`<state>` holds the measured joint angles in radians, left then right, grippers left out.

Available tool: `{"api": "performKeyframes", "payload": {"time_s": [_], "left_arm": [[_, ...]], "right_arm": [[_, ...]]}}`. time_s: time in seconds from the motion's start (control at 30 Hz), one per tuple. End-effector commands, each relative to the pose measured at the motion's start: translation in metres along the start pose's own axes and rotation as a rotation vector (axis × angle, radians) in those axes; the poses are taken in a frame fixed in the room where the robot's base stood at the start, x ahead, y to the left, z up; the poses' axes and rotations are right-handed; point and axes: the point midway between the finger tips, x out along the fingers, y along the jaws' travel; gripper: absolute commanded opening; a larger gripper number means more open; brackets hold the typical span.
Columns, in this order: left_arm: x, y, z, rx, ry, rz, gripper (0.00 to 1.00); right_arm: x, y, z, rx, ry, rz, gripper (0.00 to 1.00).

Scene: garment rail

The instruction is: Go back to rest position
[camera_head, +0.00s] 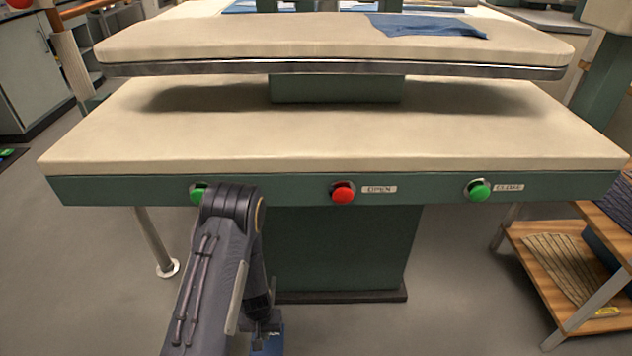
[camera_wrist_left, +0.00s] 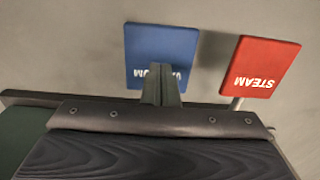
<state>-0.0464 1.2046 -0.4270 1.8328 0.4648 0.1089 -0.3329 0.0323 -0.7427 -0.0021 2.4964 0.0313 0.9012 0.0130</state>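My left arm reaches down in front of the press in the head view, and my left gripper (camera_head: 264,328) hangs low near the floor, partly hidden behind the forearm. In the left wrist view the fingers of the left gripper (camera_wrist_left: 161,84) are together with nothing seen between them. They overlap the blue pedal (camera_wrist_left: 150,45) in the picture; I cannot tell whether they touch it. A bit of the blue pedal shows in the head view (camera_head: 273,342). The red STEAM pedal (camera_wrist_left: 262,68) is beside it. My right gripper is out of view.
The press has a padded lower board (camera_head: 300,135) and a raised upper board (camera_head: 250,38) with blue cloth (camera_head: 425,25). Its front has a red OPEN button (camera_head: 343,192) and a green CLOSE button (camera_head: 479,190). A wooden shelf (camera_head: 545,300) stands right.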

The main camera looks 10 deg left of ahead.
Motion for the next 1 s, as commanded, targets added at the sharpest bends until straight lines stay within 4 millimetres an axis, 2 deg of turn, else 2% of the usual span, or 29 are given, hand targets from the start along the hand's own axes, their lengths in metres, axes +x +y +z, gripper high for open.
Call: {"api": "performKeyframes", "payload": {"time_s": [0.13,0.23,0.37,0.4,0.53,0.67,0.8,0.9,1.0], "left_arm": [[-0.010,0.002,-0.004,-0.009,0.007,0.016,0.00],[-0.040,0.009,-0.013,-0.031,0.025,0.066,0.00],[-0.108,0.020,-0.023,-0.068,0.061,0.174,0.00],[-0.132,0.023,-0.024,-0.074,0.073,0.211,0.00],[-0.205,0.029,-0.016,-0.078,0.114,0.316,0.00],[-0.272,0.031,0.004,-0.061,0.162,0.400,0.00],[-0.332,0.027,0.038,-0.024,0.222,0.460,0.00],[-0.364,0.023,0.068,0.006,0.266,0.481,0.00],[-0.385,0.018,0.096,0.033,0.306,0.484,0.00]], "right_arm": [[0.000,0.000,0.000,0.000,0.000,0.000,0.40],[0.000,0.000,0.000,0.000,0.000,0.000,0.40],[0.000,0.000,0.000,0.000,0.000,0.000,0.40],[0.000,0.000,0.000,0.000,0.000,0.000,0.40],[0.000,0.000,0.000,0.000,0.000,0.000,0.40],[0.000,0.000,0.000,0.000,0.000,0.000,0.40],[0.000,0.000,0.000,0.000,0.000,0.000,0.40],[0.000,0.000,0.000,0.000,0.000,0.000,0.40],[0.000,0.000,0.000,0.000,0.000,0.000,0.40]]}}
